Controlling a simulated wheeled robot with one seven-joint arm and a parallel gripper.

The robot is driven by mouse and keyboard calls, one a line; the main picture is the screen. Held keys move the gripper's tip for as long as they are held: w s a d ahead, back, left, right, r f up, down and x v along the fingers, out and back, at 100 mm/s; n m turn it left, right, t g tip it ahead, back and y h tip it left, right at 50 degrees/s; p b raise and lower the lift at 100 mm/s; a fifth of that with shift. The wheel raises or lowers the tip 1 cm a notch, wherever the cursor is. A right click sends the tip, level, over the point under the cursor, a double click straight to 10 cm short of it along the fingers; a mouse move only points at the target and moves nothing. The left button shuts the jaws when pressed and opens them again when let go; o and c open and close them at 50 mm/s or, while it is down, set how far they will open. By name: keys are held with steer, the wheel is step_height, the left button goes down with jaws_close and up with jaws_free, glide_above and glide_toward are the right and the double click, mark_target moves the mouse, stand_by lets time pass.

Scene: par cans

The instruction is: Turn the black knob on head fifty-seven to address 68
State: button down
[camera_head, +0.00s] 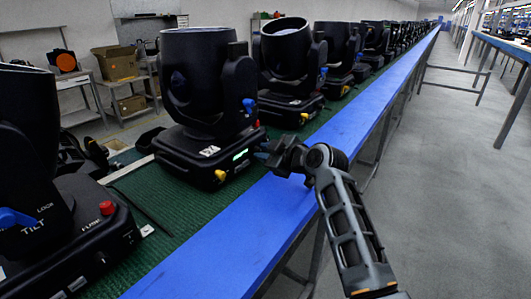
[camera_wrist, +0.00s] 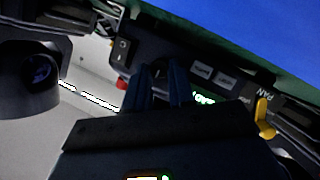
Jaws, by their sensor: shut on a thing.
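The moving head (camera_head: 205,85) in front of my gripper stands upright on the green mat, with a lit green display (camera_head: 240,155) on its base. My gripper (camera_head: 272,152) is at the right end of that base panel. In the wrist view, my gripper (camera_wrist: 160,85) has its two fingers close together against the panel, shut on the black knob (camera_wrist: 159,69), which is mostly hidden between them. Part of the green display (camera_wrist: 204,99) shows beside the fingers; its digits are not readable. I cannot read the head's number or the knob's angle.
A yellow lever (camera_wrist: 265,118), a rocker switch (camera_wrist: 122,48) and a red part (camera_wrist: 121,84) lie near the fingers. Another head with a red fuse cap (camera_head: 107,208) stands at the near left. More heads line the bench with its blue edge (camera_head: 245,222). The right aisle is clear.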

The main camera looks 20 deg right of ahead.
steer(key=shift+d, duration=0.1)
steer(key=m+g+y, duration=0.1)
steer(key=m, duration=0.1)
steer(key=m+g+y, duration=0.1)
steer(key=shift+w+d+r+m, duration=0.1)
steer(key=shift+w+d+m, duration=0.1)
steer(key=shift+m, duration=0.2)
steer(key=m+g+y, duration=0.1)
steer(key=m+y+b, duration=0.1)
steer(key=m, duration=0.1)
steer(key=shift+w+d+g, duration=0.1)
steer(key=shift+d+g, duration=0.1)
steer(key=shift+g, duration=0.2)
steer(key=m+y, duration=0.1)
steer(key=m+y+b, duration=0.1)
steer(key=m, duration=0.1)
steer(key=m+g+y+b, duration=0.1)
steer(key=shift+w+d+f+m, duration=0.2)
steer(key=shift+d+f+m, duration=0.1)
steer(key=shift+m, duration=0.1)
steer(key=m+y, duration=0.1)
steer(key=m+y+b, duration=0.1)
steer(key=m, duration=0.1)
steer(key=m+y+b, duration=0.1)
steer(key=shift+f+m, duration=0.25)
steer(key=shift+m, duration=0.15)
steer(key=c, duration=1.2)
jaws_free()
steer(key=shift+c, duration=0.2)
steer(key=shift+d, duration=0.1)
